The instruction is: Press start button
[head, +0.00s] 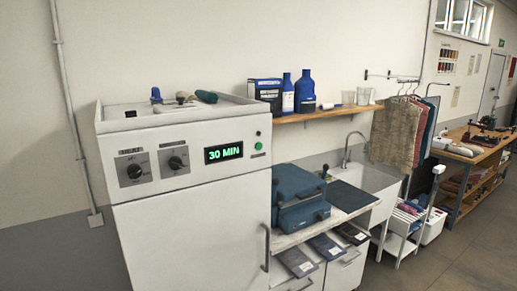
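A white machine (190,232) like a drying cabinet stands at the left against the wall. Its upper front panel has two dark dials, a left dial (134,171) marked HEAT and a right dial (176,162). A black display (224,152) reads "30 MIN" in green. A small round green button (258,146) sits right of the display, with a tiny mark above it too small to make out. Nothing touches the button. Neither of my grippers is in view.
Small items lie on the machine's top, including a green-grey one (206,97). The cabinet's vertical handle (266,247) is below the button. A blue case (298,198) sits on the counter to the right, under a wooden shelf (312,115) with blue bottles. Grey floor (450,262) is clear at right.

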